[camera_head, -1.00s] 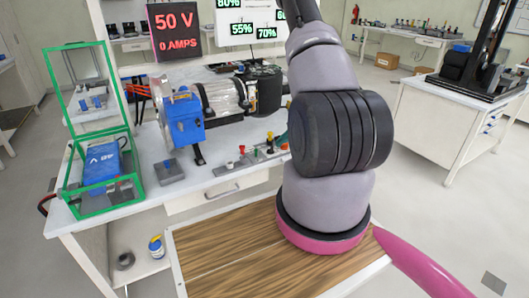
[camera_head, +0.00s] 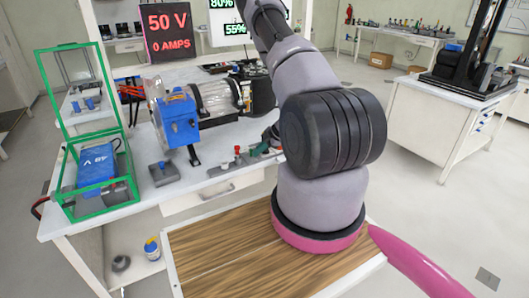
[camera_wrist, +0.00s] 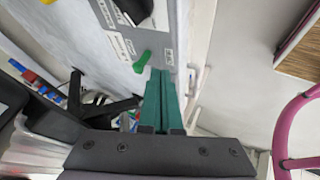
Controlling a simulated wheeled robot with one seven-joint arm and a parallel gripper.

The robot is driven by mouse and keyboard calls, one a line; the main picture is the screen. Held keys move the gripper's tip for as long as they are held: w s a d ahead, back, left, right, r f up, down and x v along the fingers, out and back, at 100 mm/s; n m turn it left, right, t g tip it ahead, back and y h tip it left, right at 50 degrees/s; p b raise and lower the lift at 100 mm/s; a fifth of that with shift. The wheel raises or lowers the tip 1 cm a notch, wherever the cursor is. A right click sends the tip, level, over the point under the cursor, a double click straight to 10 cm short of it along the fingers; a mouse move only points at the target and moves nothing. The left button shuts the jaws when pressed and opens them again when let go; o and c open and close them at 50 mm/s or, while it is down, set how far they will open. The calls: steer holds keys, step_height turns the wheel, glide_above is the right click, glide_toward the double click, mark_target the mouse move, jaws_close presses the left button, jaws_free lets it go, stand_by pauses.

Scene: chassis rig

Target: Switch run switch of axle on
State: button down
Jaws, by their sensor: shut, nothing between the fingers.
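A grey switch panel (camera_head: 222,168) lies along the front edge of the workbench, with a red knob (camera_head: 238,150) on it. In the wrist view the panel (camera_wrist: 122,45) carries a small green lever (camera_wrist: 141,62), slanted, with white labels too small to read. I cannot tell from the labels which switch is the run switch, or its setting. My gripper (camera_wrist: 160,72) is shut and empty, its green fingers together. Its tips are close to the lever's right side; I cannot tell if they touch. In the head view my arm hides the panel's right end.
The axle rig with a blue housing (camera_head: 179,120) stands behind the panel. A green-framed cage (camera_head: 67,160) holds a blue battery (camera_head: 97,165) at the left. A grey block (camera_head: 163,173) sits between. A display (camera_head: 168,32) reads 50 V, 0 AMPS. A wooden-topped surface (camera_head: 215,255) is in front.

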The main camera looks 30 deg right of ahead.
steer(key=shift+w, duration=0.7)
steer(key=shift+w+r, duration=0.15)
steer(key=shift+r, duration=0.05)
steer(key=shift+w+r, duration=0.2)
steer(key=shift+w, duration=0.3)
steer(key=shift+r, duration=0.1)
steer(key=shift+r, duration=0.7)
